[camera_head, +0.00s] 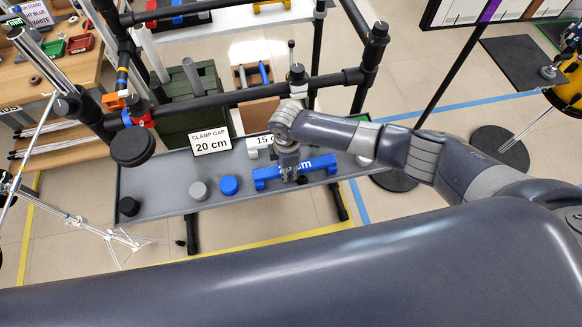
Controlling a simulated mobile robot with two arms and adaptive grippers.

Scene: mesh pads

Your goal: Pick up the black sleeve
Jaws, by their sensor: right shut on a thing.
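My right gripper (291,178) reaches down in front of a blue block (267,176) on the grey tray (160,181). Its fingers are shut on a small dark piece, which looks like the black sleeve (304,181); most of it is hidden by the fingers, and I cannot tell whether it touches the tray. Another short black cylinder (129,206) stands at the tray's left end, away from the gripper. My left gripper is not in view.
A grey cylinder (198,190) and a blue cylinder (229,185) stand on the tray left of the blue block. A "CLAMP GAP 20 cm" sign (210,140) stands at its back edge. Black tubes (245,93) cross above and behind it. A chrome tripod (95,228) stands left.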

